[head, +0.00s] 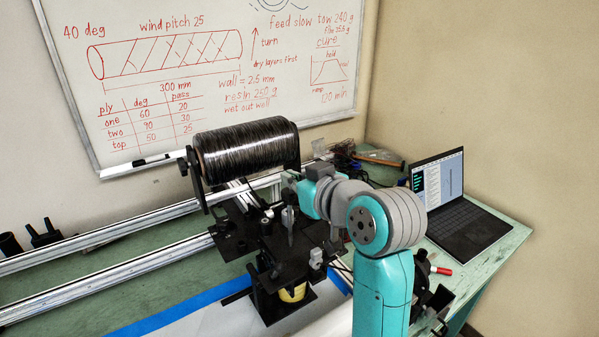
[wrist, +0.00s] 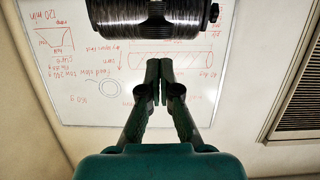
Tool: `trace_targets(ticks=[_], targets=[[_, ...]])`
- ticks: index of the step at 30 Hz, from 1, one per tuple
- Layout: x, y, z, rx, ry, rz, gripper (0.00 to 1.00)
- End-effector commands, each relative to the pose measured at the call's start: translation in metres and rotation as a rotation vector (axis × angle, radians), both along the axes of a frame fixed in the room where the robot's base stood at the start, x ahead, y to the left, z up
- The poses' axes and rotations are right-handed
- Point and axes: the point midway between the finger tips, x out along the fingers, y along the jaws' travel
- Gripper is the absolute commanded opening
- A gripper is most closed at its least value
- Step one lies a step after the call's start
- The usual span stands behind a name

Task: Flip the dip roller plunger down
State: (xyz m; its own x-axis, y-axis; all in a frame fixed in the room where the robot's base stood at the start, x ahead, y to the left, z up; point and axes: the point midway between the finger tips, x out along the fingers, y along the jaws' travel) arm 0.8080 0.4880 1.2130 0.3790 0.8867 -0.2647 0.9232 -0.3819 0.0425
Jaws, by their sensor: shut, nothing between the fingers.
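The black winding carriage (head: 272,246) stands at the middle of the bench, with dark plates, small brackets and a slim grey upright part (head: 289,226). I cannot tell for sure which part is the dip roller plunger. My arm reaches in from the right, above the carriage and beside the spool of black tow (head: 247,147). In the wrist view my gripper (wrist: 160,72) is shut and empty, its dark fingertips together. The spool (wrist: 150,20) shows past the fingertips at the top of that upside-down view. The carriage does not show there. In the head view my fingertips are hard to make out.
Aluminium rails (head: 110,277) run along the green bench (head: 135,300) to the left. A whiteboard (head: 200,80) hangs behind. An open laptop (head: 462,222) sits at the right, with cables and tools behind my arm. A yellow reel (head: 292,293) sits under the carriage.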

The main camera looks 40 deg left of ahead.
Motion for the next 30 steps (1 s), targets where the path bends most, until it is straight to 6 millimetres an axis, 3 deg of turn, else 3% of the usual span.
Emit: trace_targets(ticks=[6,19,30], targets=[[0.000,-0.001,-0.016,0.001,-0.001,0.001,0.00],[0.000,-0.001,-0.021,0.000,0.000,0.001,0.00],[0.000,-0.001,-0.085,-0.002,0.003,0.000,0.00]])
